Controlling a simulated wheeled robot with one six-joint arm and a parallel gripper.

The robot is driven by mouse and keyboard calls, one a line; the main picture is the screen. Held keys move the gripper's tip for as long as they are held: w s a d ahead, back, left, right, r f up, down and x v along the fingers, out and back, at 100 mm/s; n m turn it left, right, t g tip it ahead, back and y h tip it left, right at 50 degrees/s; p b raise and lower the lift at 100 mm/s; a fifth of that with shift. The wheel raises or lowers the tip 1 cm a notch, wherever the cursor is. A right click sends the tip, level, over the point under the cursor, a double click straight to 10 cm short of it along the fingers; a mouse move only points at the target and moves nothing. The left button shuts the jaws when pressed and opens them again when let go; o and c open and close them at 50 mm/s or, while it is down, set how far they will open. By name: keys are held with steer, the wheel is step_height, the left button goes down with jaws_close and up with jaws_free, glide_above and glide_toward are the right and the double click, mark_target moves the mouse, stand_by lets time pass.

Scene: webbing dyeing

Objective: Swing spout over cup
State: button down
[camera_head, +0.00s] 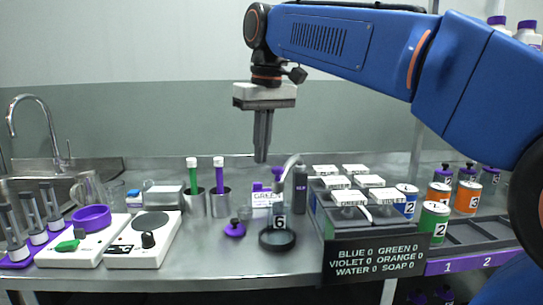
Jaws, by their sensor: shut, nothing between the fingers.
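My gripper (261,158) points straight down above the middle of the bench, shut and empty. A pale curved spout (290,162) rises among the items below and to its right. Beneath stands a round dark dish (277,242) with a small "6" label (278,218) above it. I cannot tell whether this dish is the cup. A second spout, a chrome gooseneck tap (27,102), stands at the sink on the far left. Clear glass vessels (90,188) stand near the sink. My gripper touches none of these.
White-lidded bins (349,197) fill the right, behind a black sign (375,257). Numbered cans (434,222) stand farther right. A dark bottle (300,188) stands close to the pale spout.

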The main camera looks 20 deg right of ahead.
steer(key=shift+w+a+r, duration=0.1)
steer(key=shift+w+r, duration=0.05)
steer(key=shift+r, duration=0.9)
steer(key=shift+w+a+r, duration=0.1)
steer(key=shift+r, duration=0.95)
steer(key=shift+s, duration=0.1)
